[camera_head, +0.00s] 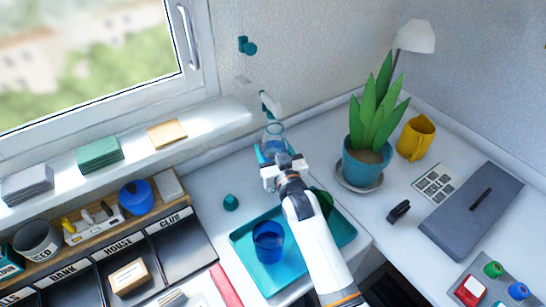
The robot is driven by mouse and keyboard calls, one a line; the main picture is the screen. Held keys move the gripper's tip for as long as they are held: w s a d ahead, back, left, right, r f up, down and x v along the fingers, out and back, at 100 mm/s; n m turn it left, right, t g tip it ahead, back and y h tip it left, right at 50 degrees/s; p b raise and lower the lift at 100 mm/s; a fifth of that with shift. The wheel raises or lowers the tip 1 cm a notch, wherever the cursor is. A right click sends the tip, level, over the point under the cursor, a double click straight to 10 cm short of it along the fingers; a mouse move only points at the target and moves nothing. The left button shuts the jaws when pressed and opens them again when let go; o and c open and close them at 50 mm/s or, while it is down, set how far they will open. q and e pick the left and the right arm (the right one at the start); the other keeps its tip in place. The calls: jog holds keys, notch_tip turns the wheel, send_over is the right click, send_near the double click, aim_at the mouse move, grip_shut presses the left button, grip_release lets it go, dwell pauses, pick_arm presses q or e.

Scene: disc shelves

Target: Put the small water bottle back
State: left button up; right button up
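A small clear, bluish bottle (274,134) shows near the back wall, just beyond my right gripper (278,157). My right arm reaches in from the bottom right, and its teal fingertips are on either side of the bottle's lower part. The wrist hides the bottle's base. I cannot tell whether the fingers touch it or whether it rests on the counter. My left gripper is not in view.
A teal tray (262,278) holding a blue cup (268,241) lies under my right arm. A potted plant (366,160) and a yellow jug (416,138) stand right. A wall fixture (268,103) is behind the bottle. A labelled organiser (150,244) fills the left.

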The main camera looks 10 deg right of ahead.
jog(key=shift+f, duration=1.15)
jog(key=o, duration=1.4)
jog(key=shift+f, duration=0.15)
jog(key=s+d, duration=0.1)
jog(key=s, duration=1.1)
jog(key=shift+d, duration=0.25)
